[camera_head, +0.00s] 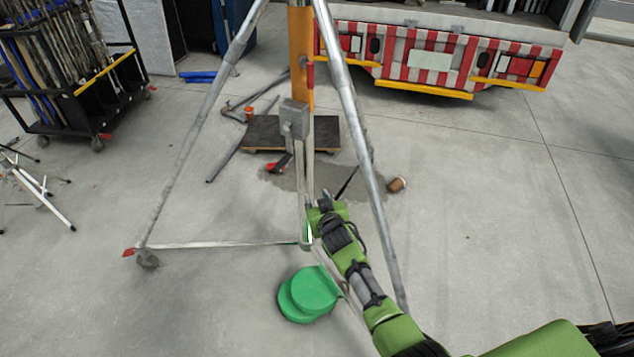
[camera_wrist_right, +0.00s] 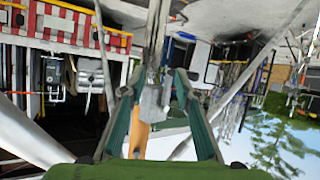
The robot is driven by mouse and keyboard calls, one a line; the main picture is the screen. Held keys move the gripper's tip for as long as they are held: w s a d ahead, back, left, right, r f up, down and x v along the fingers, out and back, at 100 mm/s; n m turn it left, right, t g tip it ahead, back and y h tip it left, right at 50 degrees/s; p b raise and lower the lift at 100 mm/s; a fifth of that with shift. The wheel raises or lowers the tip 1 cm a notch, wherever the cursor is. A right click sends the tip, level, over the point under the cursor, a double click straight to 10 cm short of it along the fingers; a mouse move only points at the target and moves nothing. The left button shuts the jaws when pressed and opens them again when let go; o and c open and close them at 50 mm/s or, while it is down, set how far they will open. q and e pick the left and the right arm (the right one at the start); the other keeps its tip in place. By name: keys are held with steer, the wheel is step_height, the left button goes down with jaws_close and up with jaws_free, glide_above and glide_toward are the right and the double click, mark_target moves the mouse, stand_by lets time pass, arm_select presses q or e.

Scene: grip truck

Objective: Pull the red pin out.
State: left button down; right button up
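A tripod (camera_head: 190,150) with grey legs stands in the middle of the head view. Its central post (camera_head: 301,55) is orange above, with a grey metal bracket (camera_head: 294,118) and a thin pale rod below. A small red piece with a dark stem (camera_head: 275,167) shows just left of the rod; I cannot tell whether it is the red pin. My right gripper (camera_head: 318,203) is close to the lower rod. In the wrist view my right gripper (camera_wrist_right: 158,85) has its fingers spread, with the orange post (camera_wrist_right: 138,133) and grey bracket showing between them. My left gripper is not in view.
A dark flat board (camera_head: 262,132) lies behind the post. A red-and-white striped truck rear (camera_head: 430,58) stands behind, and a tool rack (camera_head: 70,75) at left. The floor at right is clear.

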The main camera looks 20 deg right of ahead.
steer(key=shift+s+f+g, duration=0.15)
steer(key=shift+s+f, duration=0.25)
steer(key=shift+f, duration=0.4)
steer(key=shift+s+f+g, duration=0.15)
steer(key=shift+s+f, duration=0.2)
steer(key=shift+f, duration=0.45)
